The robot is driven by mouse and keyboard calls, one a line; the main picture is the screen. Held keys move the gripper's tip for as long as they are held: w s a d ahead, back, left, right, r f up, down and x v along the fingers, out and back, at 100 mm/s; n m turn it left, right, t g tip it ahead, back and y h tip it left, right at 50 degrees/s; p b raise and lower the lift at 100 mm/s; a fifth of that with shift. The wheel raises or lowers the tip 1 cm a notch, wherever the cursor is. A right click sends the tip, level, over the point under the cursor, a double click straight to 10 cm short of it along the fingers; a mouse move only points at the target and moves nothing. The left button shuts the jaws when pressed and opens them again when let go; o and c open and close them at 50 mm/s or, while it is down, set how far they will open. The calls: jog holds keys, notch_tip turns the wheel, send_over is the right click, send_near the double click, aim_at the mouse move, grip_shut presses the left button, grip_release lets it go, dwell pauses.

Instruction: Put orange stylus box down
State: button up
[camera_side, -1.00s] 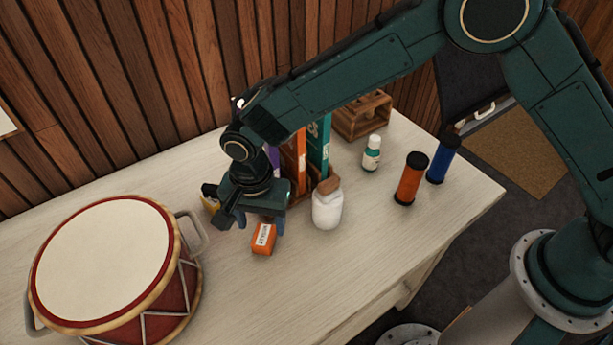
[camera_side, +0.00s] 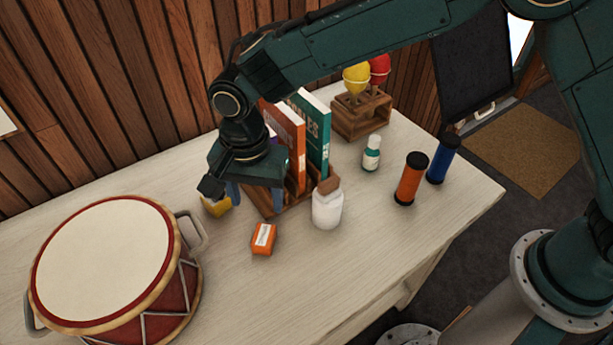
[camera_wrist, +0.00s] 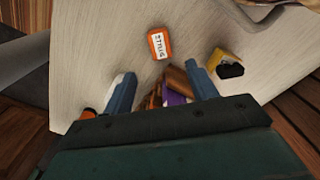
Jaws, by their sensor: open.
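The orange stylus box (camera_side: 264,239) lies on the pale wooden table, in front of the book rack and right of the drum. It also shows in the wrist view (camera_wrist: 160,43), label facing up, beyond my fingertips. My gripper (camera_side: 255,197) is open and empty. It hangs above the table, up and behind the box, near the front of the books. In the wrist view my two blue fingers (camera_wrist: 163,82) are spread wide with nothing held between them.
A drum (camera_side: 110,265) stands left. A yellow box (camera_side: 217,207) sits behind my gripper. Books (camera_side: 314,135) stand in a wooden rack, with a white jar (camera_side: 327,208) beside it. A small bottle (camera_side: 371,153), orange cylinder (camera_side: 411,179) and blue cylinder (camera_side: 443,158) stand right. The front table is clear.

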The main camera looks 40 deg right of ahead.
jog(key=shift+r, duration=0.1)
jog(key=s+d+r+n+t+y, duration=0.1)
jog(key=s+d+r+n, duration=0.15)
jog(key=d+r, duration=0.7)
jog(key=s+d+r+n+t, duration=0.2)
jog(key=s+d+r, duration=0.1)
jog(key=d+r, duration=0.65)
jog(key=s+d+n+t+h, duration=0.1)
jog(key=s+d+n, duration=0.3)
jog(key=s+d, duration=1.1)
jog(key=shift+s+f+t, duration=0.25)
jog(key=shift+s+t, duration=0.55)
jog(key=shift+s, duration=0.05)
jog(key=shift+n, duration=0.25)
